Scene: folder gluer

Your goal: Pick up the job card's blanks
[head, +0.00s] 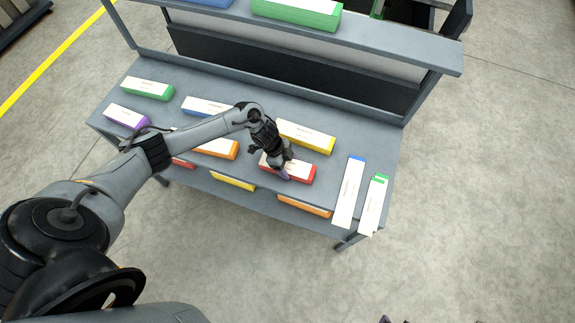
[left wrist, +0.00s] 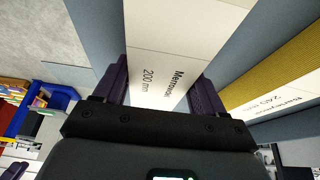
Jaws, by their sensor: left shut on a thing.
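In the left wrist view the stack's white label (left wrist: 165,75) reads "200 mm" and lies between the two purple fingers. The stack seems to still rest on the shelf. Other stacks there are yellow (head: 318,147), orange (head: 232,152), blue (head: 205,107), green (head: 150,91) and purple (head: 127,117). Only dark bits, perhaps of my right gripper, show at the head view's bottom edge. I cannot make out a job card.
Two long white-topped stacks, one blue-ended (head: 348,195) and one green-ended (head: 374,205), lie at the shelf's right end. A raised shelf (head: 390,48) runs behind. The floor in front is clear.

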